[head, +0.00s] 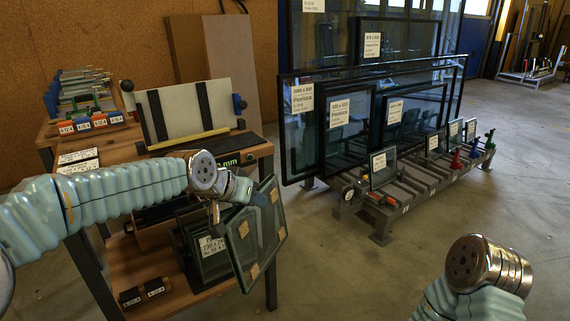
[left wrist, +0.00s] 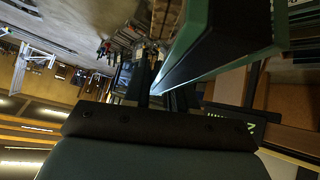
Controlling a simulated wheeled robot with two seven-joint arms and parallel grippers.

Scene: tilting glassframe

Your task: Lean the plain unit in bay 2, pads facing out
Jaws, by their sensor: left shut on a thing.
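The plain glass unit (head: 256,238) hangs tilted from my left gripper (head: 226,202). It has a dark edge, and several tan pads show on the face turned towards the head camera. My left gripper is shut on its upper left part. In the left wrist view the unit's green and black edge (left wrist: 215,50) runs close beside the fingers (left wrist: 160,92). A low grey rack (head: 408,192) stands right of the unit, with small labelled units leaning in a row. I cannot read which bay is 2. My right wrist shows at lower right, but its gripper is out of frame.
A wooden bench (head: 190,147) with a sloped pale board (head: 188,107) stands left, above a shelf holding another labelled glass unit (head: 208,250). Large framed panes (head: 340,115) stand behind the rack. The floor (head: 370,275) between bench and rack is clear.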

